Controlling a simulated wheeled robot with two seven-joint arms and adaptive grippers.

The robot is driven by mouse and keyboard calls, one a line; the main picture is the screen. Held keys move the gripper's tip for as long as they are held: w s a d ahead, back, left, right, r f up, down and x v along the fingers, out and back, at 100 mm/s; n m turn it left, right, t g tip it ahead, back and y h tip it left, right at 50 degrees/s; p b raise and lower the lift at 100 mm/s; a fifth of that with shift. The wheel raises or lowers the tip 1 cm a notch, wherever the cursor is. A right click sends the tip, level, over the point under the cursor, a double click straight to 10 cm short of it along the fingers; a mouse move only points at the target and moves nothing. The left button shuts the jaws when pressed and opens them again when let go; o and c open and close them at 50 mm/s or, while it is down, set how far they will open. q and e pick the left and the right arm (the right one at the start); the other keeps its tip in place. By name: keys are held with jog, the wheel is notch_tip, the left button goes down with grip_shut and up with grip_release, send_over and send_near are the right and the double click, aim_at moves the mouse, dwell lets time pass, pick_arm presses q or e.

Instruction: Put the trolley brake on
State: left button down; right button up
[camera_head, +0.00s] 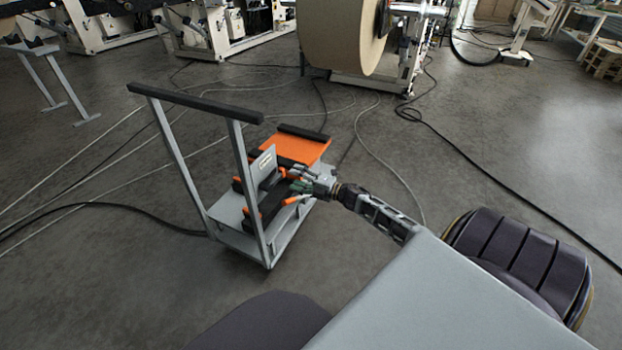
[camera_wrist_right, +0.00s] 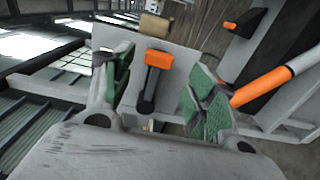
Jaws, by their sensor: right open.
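The trolley (camera_head: 225,208) stands left of centre in the head view, a grey frame with a tall black-topped push handle (camera_head: 195,104). An orange panel (camera_head: 302,146) and several orange-tipped parts show on it. My right gripper (camera_head: 299,186) is over the trolley deck. In the right wrist view, its green-padded fingers (camera_wrist_right: 162,82) are apart. A dark lever with an orange end (camera_wrist_right: 157,59) shows between them against a pale plate, with no clear contact. I cannot tell for certain that this lever is the brake. My left gripper is out of view.
An orange-and-white bar (camera_wrist_right: 275,84) lies close to the right finger in the wrist view. Cables (camera_head: 95,204) cross the floor around the trolley. A large brown roll (camera_head: 343,32) in a machine stands behind. Bare floor (camera_head: 545,125) lies to the right.

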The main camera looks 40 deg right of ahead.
jog(key=shift+v, duration=2.65)
